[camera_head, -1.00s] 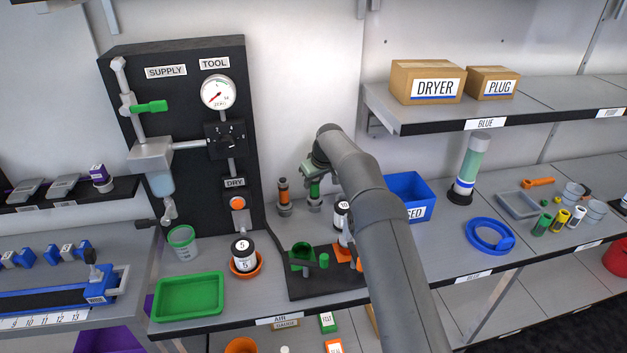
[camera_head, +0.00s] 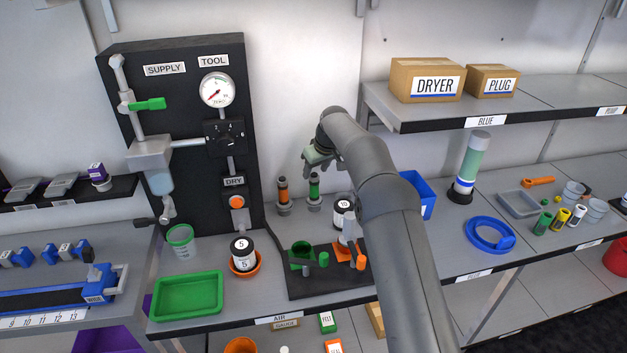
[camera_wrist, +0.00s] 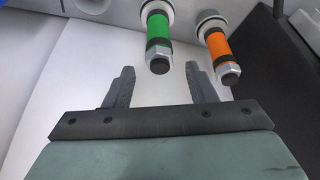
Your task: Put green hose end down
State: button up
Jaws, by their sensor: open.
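The green hose end (camera_head: 314,190) stands upright on the bench in front of the back wall, its base down. It also shows in the wrist view (camera_wrist: 157,42), a green sleeve with a black band and a metal tip. My gripper (camera_head: 314,160) is just above it. In the wrist view my gripper (camera_wrist: 158,85) is open, with nothing between its two dark fingers. The green hose end lies beyond the fingertips and appears apart from them. An orange hose end (camera_head: 283,194) stands upright just left of the green one, and it shows in the wrist view (camera_wrist: 217,52).
A black panel (camera_head: 190,130) with a gauge stands at the left. A black mat (camera_head: 305,283) with green and orange fittings lies in front. A blue bin (camera_head: 426,192) is partly hidden behind my arm. A green tray (camera_head: 186,296) sits at front left.

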jog(key=b+v, duration=0.1)
jog(key=v, duration=0.7)
jog(key=s+d+r+m+h, duration=0.1)
jog(key=s+d+r+m, duration=0.3)
jog(key=s+d, duration=0.6)
jog(key=s+d+f+m+g, duration=0.1)
jog(key=s+d+f, duration=0.1)
jog(key=s, duration=1.1)
jog(key=s+d+f+m+g+h, duration=0.1)
jog(key=s+d+f, duration=0.2)
jog(key=s, duration=1.1)
jog(key=s+d+f+m+h, duration=0.1)
jog(key=s+d, duration=0.4)
jog(key=s, duration=0.8)
jog(key=shift+s+f+m+g, duration=0.2)
jog(key=shift+f+m+g, duration=0.25)
jog(key=shift+f, duration=0.3)
